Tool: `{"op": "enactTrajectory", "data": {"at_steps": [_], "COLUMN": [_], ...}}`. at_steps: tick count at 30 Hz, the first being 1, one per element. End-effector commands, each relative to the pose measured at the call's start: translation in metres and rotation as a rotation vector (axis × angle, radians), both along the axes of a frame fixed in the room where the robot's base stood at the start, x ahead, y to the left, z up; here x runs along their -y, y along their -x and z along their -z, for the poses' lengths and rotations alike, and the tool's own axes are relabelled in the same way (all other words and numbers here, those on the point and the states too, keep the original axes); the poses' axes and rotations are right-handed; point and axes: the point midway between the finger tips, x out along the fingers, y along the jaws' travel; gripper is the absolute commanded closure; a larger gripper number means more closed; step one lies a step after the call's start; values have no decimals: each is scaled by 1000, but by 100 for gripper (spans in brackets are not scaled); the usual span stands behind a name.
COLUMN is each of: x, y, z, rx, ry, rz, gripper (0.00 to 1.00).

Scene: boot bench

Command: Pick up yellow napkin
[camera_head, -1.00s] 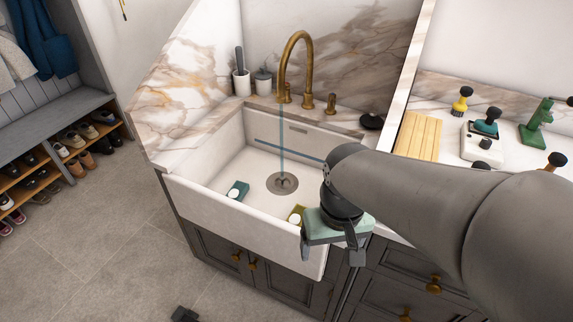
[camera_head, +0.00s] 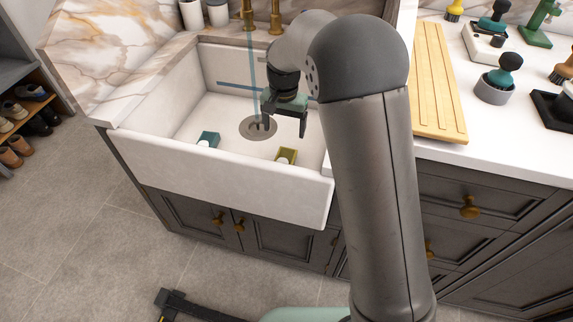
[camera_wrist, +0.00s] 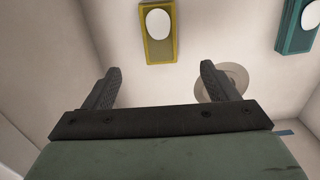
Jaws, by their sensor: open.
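A small yellow block-shaped item with a white oval on it (camera_head: 291,153) lies in the white sink, near its front wall and right of the middle. It is the only yellow thing in the sink and looks more like a small packet than a flat cloth. In the wrist view the yellow item (camera_wrist: 159,49) lies beyond the fingertips, roughly centred between them. My gripper (camera_head: 285,127) is open and empty over the sink, behind the yellow item and apart from it. Both fingers show in the wrist view (camera_wrist: 160,70).
A matching teal item (camera_head: 209,138) lies in the sink to the left. The drain (camera_head: 258,127) is behind them. The sink's front wall (camera_head: 230,190) rises before them. A brass faucet (camera_head: 248,14) stands behind, and a wooden board (camera_head: 436,85) lies on the right counter.

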Motion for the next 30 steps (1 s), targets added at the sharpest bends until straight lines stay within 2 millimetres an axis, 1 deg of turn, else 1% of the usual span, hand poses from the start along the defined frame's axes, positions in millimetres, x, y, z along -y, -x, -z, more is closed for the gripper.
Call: {"op": "enactTrajectory", "data": {"at_steps": [1, 3, 6, 9, 12, 17, 19, 24, 27, 30], "x": [0, 1, 1, 0, 0, 0, 0, -1, -1, -1], "y": [1, 1, 1, 1, 1, 1, 2, 7, 6, 6], "z": [15, 30, 51, 66, 75, 81, 87, 113, 126, 130], "rx": [-5, -5, -3, -2, -2, -1, -1, -3, -1, 0], "ry": [2, 2, 1, 0, 0, 0, 0, 1, 1, 0], "rz": [0, 0, 0, -1, -1, -1, -1, -2, -1, -1], "gripper": [20, 20, 20, 20, 20, 20, 20, 20, 20, 20]}}
